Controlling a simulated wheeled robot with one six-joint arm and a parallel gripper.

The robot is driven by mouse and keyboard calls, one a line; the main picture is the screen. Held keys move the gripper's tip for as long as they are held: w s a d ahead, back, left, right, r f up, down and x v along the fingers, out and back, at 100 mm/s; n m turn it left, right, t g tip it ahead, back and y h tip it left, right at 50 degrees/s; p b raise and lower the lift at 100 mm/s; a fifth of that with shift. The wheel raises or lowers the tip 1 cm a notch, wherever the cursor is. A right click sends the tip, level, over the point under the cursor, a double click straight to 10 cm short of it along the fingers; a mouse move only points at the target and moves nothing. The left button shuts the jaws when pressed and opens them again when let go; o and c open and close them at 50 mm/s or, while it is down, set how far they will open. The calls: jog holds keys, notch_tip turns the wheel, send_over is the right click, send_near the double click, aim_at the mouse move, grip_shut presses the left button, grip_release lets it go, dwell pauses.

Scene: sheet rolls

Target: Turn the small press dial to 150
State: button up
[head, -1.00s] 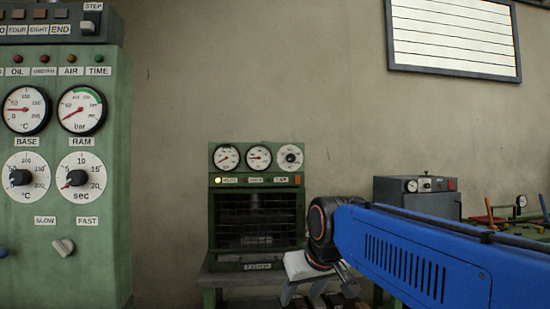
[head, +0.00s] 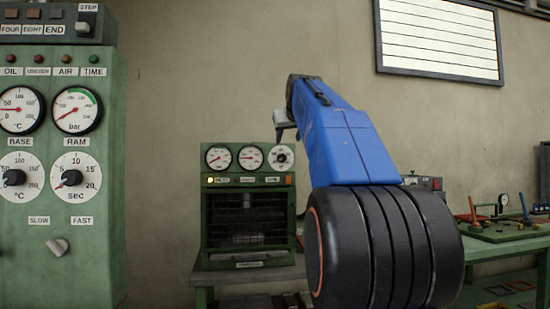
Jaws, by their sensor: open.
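The small green press (head: 248,215) stands on a bench in the middle of the head view. Its top panel has two round gauges with red needles and, at right, a white dial (head: 281,157) with a dark centre knob. The dial's numbers and setting are too small to read. My arm rises in front of the press's right side. The grey end of my gripper (head: 281,124) shows just above the dial, partly hidden behind my blue arm link. Its jaws are open and I see nothing between them. I cannot tell whether it touches the press.
A large green press (head: 60,240) with gauges and black knobs fills the left side. A dark box with a red button (head: 437,184) and a green bench (head: 500,233) with small tools stand at right. The wall above the small press is clear.

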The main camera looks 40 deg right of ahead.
aim_at(283, 157)
jog(key=x, duration=1.7)
jog(key=shift+s+f, duration=0.1)
jog(key=shift+f, duration=0.05)
jog(key=shift+c, duration=0.2)
jog(key=c, duration=1)
